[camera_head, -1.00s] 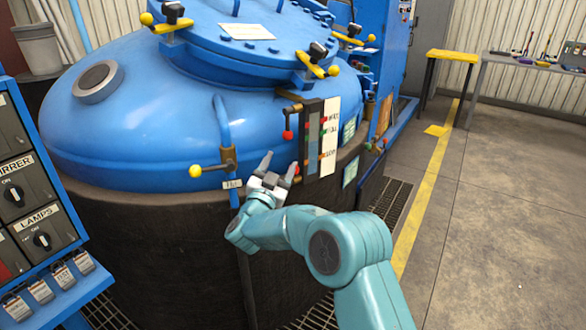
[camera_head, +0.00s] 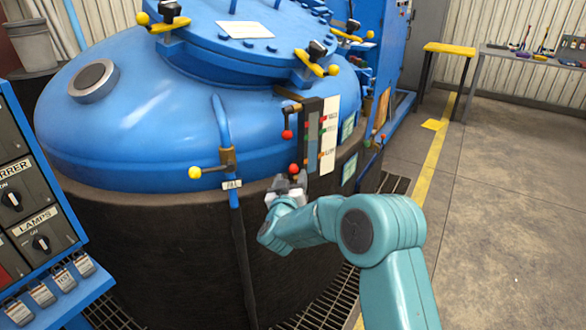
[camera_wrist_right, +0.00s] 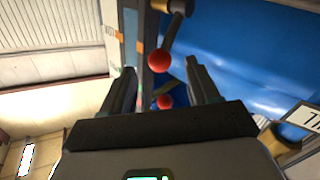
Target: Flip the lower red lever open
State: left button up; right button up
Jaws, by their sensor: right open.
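The lower red lever shows as a red ball (camera_head: 293,168) beside the foot of the sight gauge on the blue tank. Its handle is mostly hidden behind my right gripper (camera_head: 291,180), which is just below the ball. In the right wrist view, the nearer, larger red ball (camera_wrist_right: 158,60), apparently the lower lever's, lies between the open fingers. Contact cannot be made out. The upper red lever (camera_head: 288,134) hangs down above it. A smaller red ball (camera_wrist_right: 165,102) in the wrist view appears to be this upper one. My left gripper is out of view.
The sight gauge (camera_head: 313,135) and its white scale (camera_head: 329,134) stand right of the levers. A yellow-knobbed valve (camera_head: 195,172) and a blue pipe (camera_head: 222,125) are to the left. A control panel (camera_head: 30,220) is at the far left. Open floor lies to the right.

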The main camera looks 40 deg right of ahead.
aim_at(293, 173)
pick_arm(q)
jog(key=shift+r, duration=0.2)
pick_arm(e)
jog(key=shift+x, duration=2.65)
